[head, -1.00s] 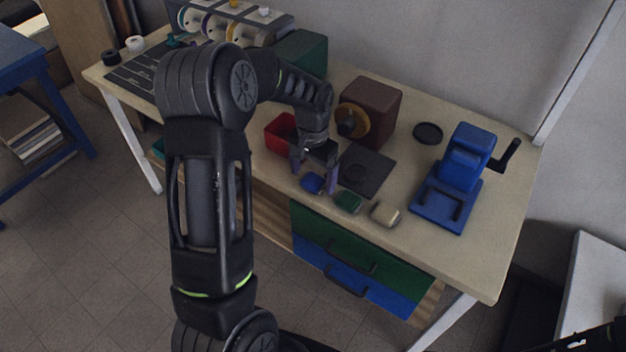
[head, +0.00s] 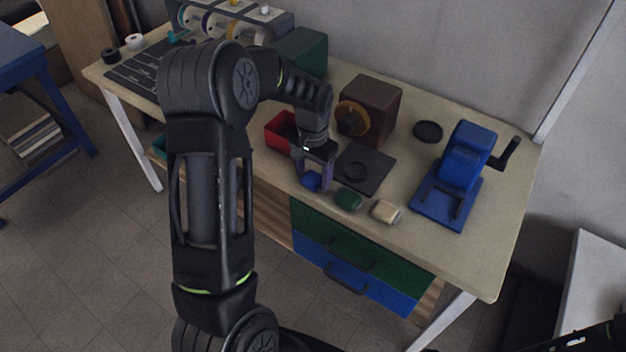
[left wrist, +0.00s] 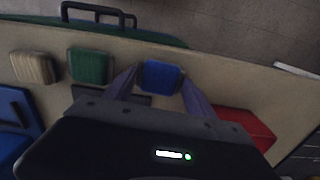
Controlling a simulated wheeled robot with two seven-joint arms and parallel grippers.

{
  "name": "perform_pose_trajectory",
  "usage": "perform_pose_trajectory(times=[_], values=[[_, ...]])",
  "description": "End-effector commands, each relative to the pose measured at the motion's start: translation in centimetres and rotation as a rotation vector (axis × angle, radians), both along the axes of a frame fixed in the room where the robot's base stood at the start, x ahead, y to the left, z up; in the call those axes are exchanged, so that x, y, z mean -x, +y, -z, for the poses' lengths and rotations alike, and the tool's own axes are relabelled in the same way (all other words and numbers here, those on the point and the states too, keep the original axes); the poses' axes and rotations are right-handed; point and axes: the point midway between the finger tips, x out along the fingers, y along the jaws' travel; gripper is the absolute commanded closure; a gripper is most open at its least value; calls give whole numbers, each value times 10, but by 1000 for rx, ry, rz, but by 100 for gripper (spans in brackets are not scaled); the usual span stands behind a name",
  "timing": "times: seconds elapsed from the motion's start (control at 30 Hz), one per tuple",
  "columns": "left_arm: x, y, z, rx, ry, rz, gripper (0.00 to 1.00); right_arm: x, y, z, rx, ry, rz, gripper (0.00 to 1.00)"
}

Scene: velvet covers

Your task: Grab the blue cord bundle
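The blue cord bundle (head: 311,181) is a small rounded block near the front edge of the workbench. It also shows between my left fingers in the left wrist view (left wrist: 162,77). My left gripper (head: 314,178) points down over it, one finger on each side. The fingers appear shut on it, with hardly any gap at the sides. I cannot see clear lift from the bench. A green bundle (head: 348,199) and a beige bundle (head: 385,211) lie to its right. My right gripper is not clearly in view.
A red bin (head: 280,131) stands just behind my left gripper. A dark mat (head: 367,169), a brown box (head: 372,105) with a wheel, and a blue cranked device (head: 457,177) stand on the bench (head: 480,255). Green and blue drawers are below the front edge.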

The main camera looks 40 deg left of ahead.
Motion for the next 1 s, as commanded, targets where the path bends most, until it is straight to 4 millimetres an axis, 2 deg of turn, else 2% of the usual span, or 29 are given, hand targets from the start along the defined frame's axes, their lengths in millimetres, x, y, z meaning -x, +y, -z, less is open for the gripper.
perform_pose_trajectory(times=[0.07,0.47,0.77,0.87,1.0], values=[[0,0,0,0,0,0,44,0,0,0,0,0,0,32],[0,0,0,0,0,0,76,0,0,0,0,0,0,32],[-1,0,-3,0,-2,0,76,0,0,1,0,0,0,32],[-1,0,-12,-1,-2,0,76,0,0,2,0,-1,0,32],[-2,0,-35,-1,-6,0,76,-1,0,6,-1,-1,-1,32]])
